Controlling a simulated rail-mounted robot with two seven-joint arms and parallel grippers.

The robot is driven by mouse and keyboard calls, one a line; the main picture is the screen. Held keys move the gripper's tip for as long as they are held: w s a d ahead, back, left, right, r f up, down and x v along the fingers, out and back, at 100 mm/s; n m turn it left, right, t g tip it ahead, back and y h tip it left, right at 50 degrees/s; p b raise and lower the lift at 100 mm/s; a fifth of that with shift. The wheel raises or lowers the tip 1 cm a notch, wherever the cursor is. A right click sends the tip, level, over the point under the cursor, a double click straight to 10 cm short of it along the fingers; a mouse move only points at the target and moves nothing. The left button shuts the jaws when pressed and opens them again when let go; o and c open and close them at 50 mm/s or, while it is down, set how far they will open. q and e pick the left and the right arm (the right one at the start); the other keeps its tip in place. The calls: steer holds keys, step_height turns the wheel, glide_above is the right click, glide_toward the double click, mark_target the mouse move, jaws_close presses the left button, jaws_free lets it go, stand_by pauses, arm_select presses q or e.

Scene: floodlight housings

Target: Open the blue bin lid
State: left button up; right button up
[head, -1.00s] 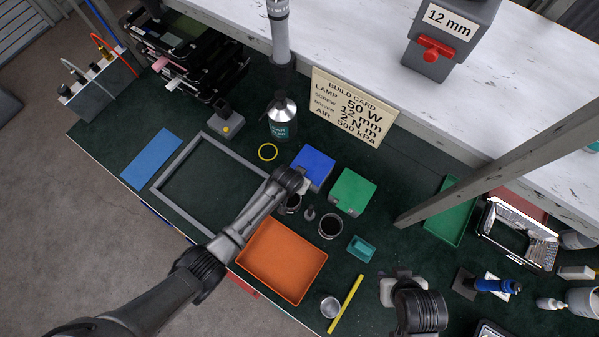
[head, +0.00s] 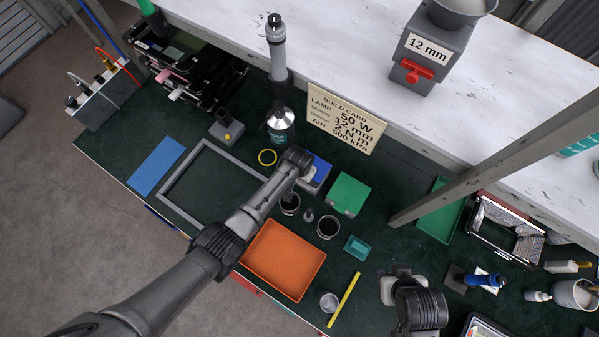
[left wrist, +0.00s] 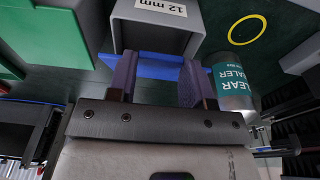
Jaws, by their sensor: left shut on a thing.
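The blue bin's lid (head: 321,168) is partly hidden behind my left wrist in the head view. In the left wrist view the lid (left wrist: 156,66) shows as a blue strip between the two fingers. My left gripper (left wrist: 157,76) is shut on the lid. Beyond it is the grey bin body (left wrist: 152,36) with a 12 mm label, its hollow inside showing, so the lid stands raised from it. How far it is tilted is hard to tell. My right gripper (head: 397,287) is at the lower right, away from the bin; its fingers are not clear.
A green-lidded bin (head: 348,193) stands just right of the blue one. Dark cups (head: 328,227) and an orange tray (head: 283,261) lie in front. A sloping grey post (head: 480,180) crosses the right.

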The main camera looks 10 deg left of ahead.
arm_select(q)
steer(key=shift+w+d+r, duration=0.2)
steer(key=shift+w+r, duration=0.2)
steer(key=shift+r, duration=0.05)
steer(key=shift+w+d+r, duration=0.2)
steer(key=shift+w+r, duration=0.2)
steer(key=shift+r, duration=0.05)
arm_select(e)
steer(key=shift+a+r, duration=0.1)
steer(key=shift+r, duration=0.2)
steer(key=shift+a, duration=0.1)
arm_select(q)
steer(key=o, duration=1.1)
steer(key=shift+w+d, duration=0.15)
steer(key=shift+w, duration=0.2)
steer(key=shift+o, duration=0.9)
steer(key=shift+s, duration=0.25)
arm_select(e)
steer(key=shift+w, duration=0.2)
steer(key=shift+d, duration=0.2)
